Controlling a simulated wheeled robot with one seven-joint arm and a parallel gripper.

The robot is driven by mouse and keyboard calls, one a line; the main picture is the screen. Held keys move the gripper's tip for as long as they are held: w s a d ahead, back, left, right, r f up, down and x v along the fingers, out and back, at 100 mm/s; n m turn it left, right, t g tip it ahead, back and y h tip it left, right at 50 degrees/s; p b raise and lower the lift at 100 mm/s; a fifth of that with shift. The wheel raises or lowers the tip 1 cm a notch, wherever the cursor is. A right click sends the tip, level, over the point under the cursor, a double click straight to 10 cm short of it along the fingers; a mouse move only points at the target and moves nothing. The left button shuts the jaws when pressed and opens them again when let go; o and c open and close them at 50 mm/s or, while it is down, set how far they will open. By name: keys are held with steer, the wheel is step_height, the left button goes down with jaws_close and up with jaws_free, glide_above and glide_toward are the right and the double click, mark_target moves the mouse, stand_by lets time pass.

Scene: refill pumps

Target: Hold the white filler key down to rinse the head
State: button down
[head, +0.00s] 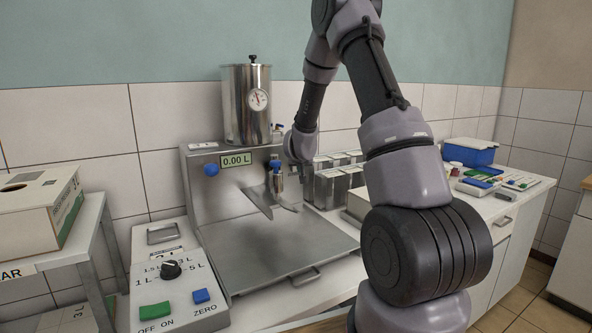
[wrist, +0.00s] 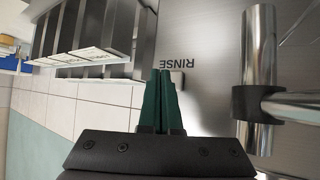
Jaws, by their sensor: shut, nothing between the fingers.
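The white filler key (wrist: 177,77) is a small pale square beside the RINSE lettering (wrist: 177,57) on the steel panel in the wrist view. My gripper (wrist: 166,72) has its green fingers shut together and empty, with the tips at the left edge of the key, partly covering it. I cannot tell whether the tips touch the key or press it. In the head view the steel filler (head: 222,185) shows 0.00 L, and my wrist hangs at its right side, hiding the key and my fingertips.
A steel spout (wrist: 259,70) with a dark collar stands right of the key in the wrist view. Steel containers (head: 330,187) stand close to the filler's right. A steel tank (head: 247,110) with a gauge sits on top. A control box (head: 170,285) is at front left.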

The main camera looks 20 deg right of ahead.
steer(key=s, duration=0.3)
steer(key=s+d, duration=0.1)
steer(key=s, duration=0.1)
stand_by(0.4)
stand_by(0.3)
steer(key=s+a+r+y, duration=0.2)
steer(key=s+a+r, duration=0.3)
steer(key=r, duration=0.4)
steer(key=s+a+r+y, duration=0.2)
steer(key=s+a+r, duration=0.1)
steer(key=s+r, duration=0.55)
steer(key=s+a+r+g, duration=0.1)
steer(key=s+a+r, duration=0.1)
steer(key=s, duration=1)
steer(key=s+a+r+g+y, duration=0.1)
steer(key=s+r, duration=0.3)
steer(key=s, duration=0.7)
steer(key=shift+s+a+g+y, duration=0.3)
steer(key=shift+s+a+g, duration=0.05)
steer(key=shift+g, duration=0.15)
